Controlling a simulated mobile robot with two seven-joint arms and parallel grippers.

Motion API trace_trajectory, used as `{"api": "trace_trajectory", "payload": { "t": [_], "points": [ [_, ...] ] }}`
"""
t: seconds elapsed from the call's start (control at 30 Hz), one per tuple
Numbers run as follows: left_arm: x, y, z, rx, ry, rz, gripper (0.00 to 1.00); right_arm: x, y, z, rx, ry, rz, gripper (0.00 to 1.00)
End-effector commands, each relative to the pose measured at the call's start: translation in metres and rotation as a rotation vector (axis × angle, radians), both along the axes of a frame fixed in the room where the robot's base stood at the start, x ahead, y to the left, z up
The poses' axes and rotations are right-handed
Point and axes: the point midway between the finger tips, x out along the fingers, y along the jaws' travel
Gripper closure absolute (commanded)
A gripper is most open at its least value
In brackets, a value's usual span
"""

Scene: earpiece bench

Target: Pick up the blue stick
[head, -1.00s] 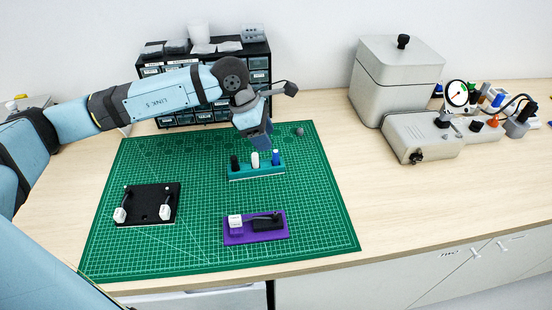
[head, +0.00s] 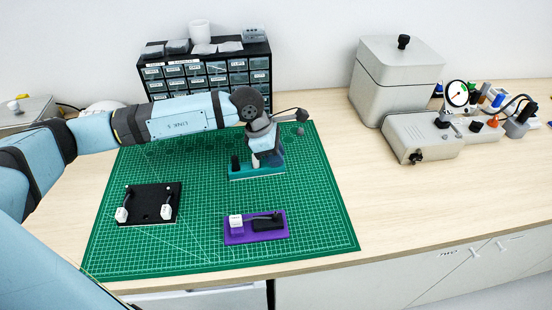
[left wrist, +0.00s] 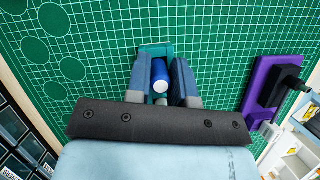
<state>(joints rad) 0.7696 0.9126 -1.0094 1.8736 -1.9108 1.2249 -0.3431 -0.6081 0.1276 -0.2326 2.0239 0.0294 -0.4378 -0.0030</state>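The blue stick (left wrist: 160,78) stands between the two fingers of my left gripper (left wrist: 161,72) in the left wrist view. The fingers are apart, with a narrow gap visible beside the stick. In the head view my left gripper (head: 268,157) is down over the right part of the teal stand (head: 255,173) and largely hides the blue stick. The teal stand also shows beyond the fingertips in the left wrist view (left wrist: 156,49). A black stick (head: 235,164) stands at the stand's left end. The white stick is mostly hidden by the gripper. My right gripper is not in view.
A purple holder (head: 236,236) with a white block and a black piece lies in front of the stand. A black plate (head: 150,203) lies to the left. Drawer cabinet (head: 208,70) stands behind. The green mat (head: 320,220) is clear on the right.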

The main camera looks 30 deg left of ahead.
Motion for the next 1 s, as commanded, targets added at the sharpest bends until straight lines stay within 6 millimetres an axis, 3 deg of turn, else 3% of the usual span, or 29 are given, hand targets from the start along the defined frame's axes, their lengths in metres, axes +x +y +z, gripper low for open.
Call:
{"api": "trace_trajectory", "payload": {
  "t": [0.03,0.1,0.57,0.77,1.0],
  "points": [
    [0.0,0.0,0.0,0.0,0.0,0.0,0.91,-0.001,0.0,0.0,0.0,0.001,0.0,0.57],
    [0.0,0.0,0.0,0.0,0.0,0.0,1.0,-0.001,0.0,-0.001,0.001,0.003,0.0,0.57],
    [0.0,0.0,0.011,0.0,0.0,0.0,1.0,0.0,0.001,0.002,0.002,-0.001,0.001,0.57],
    [0.001,0.0,0.045,-0.001,-0.005,-0.002,1.0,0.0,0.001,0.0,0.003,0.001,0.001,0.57],
    [0.001,0.0,0.115,0.0,-0.006,-0.001,1.0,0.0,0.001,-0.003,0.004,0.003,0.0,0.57]
  ]
}}
